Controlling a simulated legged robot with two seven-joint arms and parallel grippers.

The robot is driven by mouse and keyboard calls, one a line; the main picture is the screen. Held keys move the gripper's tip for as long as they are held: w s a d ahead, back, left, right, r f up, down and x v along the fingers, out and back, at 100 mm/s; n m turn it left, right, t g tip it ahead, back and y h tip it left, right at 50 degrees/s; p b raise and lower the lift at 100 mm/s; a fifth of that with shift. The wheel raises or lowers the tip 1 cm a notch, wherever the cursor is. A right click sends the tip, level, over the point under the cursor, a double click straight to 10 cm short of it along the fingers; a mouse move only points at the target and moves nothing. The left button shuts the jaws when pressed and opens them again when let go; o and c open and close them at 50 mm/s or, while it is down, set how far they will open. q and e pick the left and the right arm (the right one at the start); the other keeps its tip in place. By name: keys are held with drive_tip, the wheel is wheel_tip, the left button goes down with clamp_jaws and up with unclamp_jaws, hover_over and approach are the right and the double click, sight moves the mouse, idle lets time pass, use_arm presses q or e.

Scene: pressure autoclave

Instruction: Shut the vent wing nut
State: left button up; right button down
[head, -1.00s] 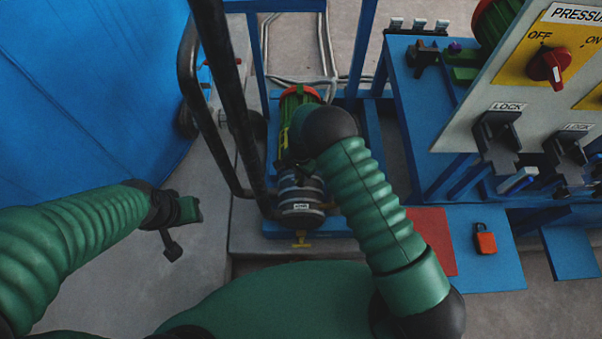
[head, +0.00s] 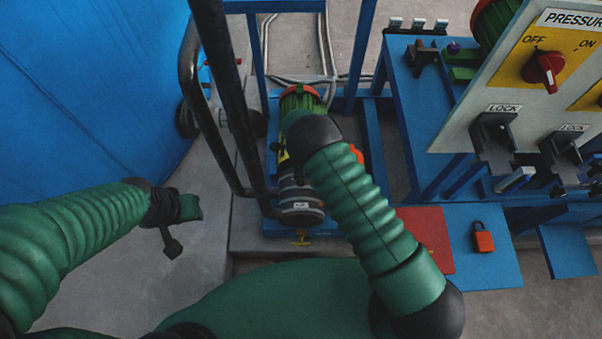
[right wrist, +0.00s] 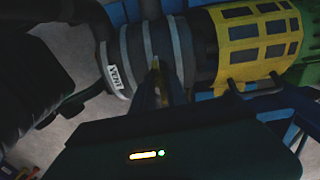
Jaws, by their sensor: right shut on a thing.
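The grey banded housing with the VENT label (head: 301,206) stands low between my arms in the head view. The VENT label (right wrist: 116,78) also shows in the right wrist view. My right gripper (right wrist: 158,76) is at the bands just beside the label, shut on a small brass-coloured piece, apparently the vent wing nut (right wrist: 155,63), mostly hidden by the fingers. In the head view my right forearm hides this grip.
Black bent pipes (head: 225,110) rise close to the left of the housing. A green motor (head: 299,98) lies behind it. A blue vessel (head: 90,90) fills the upper left. A control panel (head: 530,90) and an orange padlock (head: 483,237) are at the right.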

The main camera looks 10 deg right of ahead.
drive_tip(key=shift+w+a+m, duration=0.1)
drive_tip(key=shift+m, duration=0.2)
drive_tip(key=c, duration=1.3)
unclamp_jaws()
wheel_tip(320, 180, up, 17)
drive_tip(key=p, duration=0.4)
drive_tip(key=shift+f, duration=0.1)
drive_tip(key=shift+f, duration=0.1)
